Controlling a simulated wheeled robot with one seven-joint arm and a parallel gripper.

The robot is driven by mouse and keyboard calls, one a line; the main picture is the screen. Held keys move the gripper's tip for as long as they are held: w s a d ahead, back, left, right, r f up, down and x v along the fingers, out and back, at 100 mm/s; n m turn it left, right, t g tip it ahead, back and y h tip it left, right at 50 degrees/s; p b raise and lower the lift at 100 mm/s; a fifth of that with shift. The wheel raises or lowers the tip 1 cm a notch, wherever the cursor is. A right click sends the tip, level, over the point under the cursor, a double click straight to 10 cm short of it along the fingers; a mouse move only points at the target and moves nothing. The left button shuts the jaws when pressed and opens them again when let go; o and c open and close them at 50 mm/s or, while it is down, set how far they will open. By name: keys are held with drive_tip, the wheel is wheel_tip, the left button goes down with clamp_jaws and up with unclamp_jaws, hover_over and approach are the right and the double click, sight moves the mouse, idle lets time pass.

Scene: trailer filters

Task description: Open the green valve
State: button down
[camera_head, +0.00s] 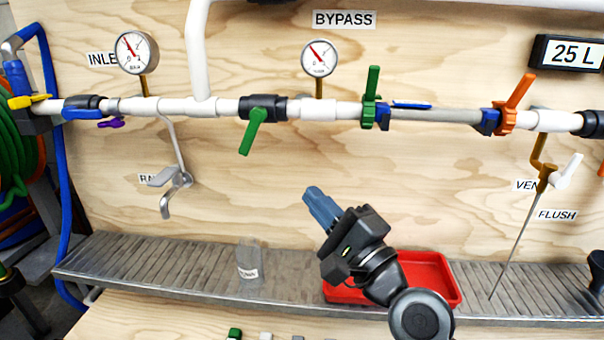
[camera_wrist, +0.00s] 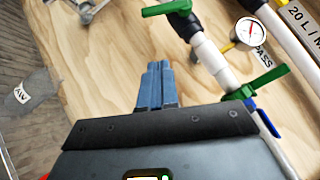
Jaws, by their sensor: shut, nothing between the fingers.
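Two green handles show on the white pipe in the head view. One green handle (camera_head: 253,131) sits on a black valve body (camera_head: 263,108) and points down and slightly left. The other green handle (camera_head: 372,84) stands upright on a green collar further right. In the wrist view, the first handle (camera_wrist: 165,8) is at the top edge and the second (camera_wrist: 262,82) at the right. My gripper (camera_head: 310,193) is below the pipe, between the two handles, touching neither. Its blue fingers (camera_wrist: 156,72) are shut together and empty.
The pipe runs across a plywood wall with gauges (camera_head: 137,52) (camera_head: 319,58). An orange handle (camera_head: 519,91) is to the right. Below are a grey ribbed shelf (camera_head: 180,270), a clear labelled container (camera_head: 249,265) and a red tray (camera_head: 440,275). The wall around my fingers is bare.

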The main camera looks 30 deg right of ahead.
drive_tip(key=p, duration=0.3)
approach(250, 134)
drive_tip(key=w+d+f, duration=0.2)
drive_tip(key=w+d, duration=0.1)
drive_tip(key=w, duration=0.1)
drive_tip(key=w+a+p, duration=0.1)
drive_tip(key=w+a+r+p, duration=0.1)
drive_tip(key=shift+w+a+r, duration=0.25)
drive_tip(key=shift+w+a, duration=0.05)
drive_tip(key=shift+w, duration=0.05)
drive_tip(key=shift+a+f, duration=0.15)
